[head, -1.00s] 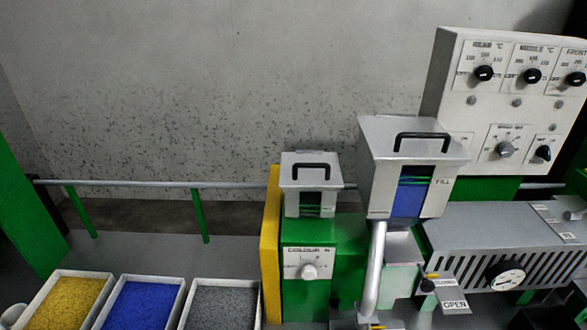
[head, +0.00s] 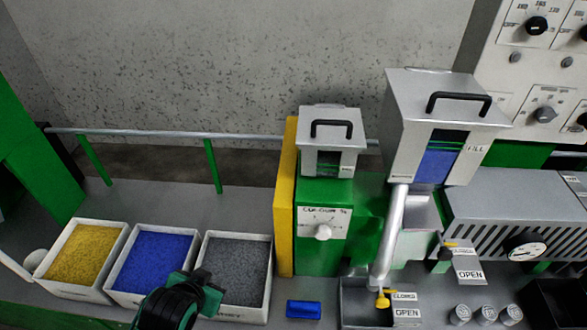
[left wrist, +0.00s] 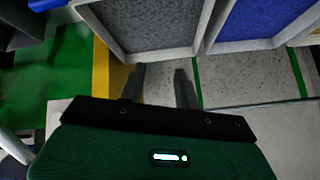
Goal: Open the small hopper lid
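The small hopper (head: 329,160) is a light grey box on the green machine housing. Its lid (head: 332,122), with a black bar handle (head: 331,128), lies closed on top in the head view. My left arm, dark green and black, comes in at the bottom of the head view in front of the blue and grey bins, well below and left of the hopper. In the left wrist view my left gripper (left wrist: 160,85) has its two fingers apart with nothing between them. The hopper is not seen in that view. My right gripper is not in view.
A larger hopper (head: 440,120) with its own handle stands right of the small one. Bins of yellow (head: 82,255), blue (head: 152,260) and grey granules (head: 234,268) stand at left. A yellow panel (head: 286,200) edges the housing. A blue block (head: 303,309) lies in front.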

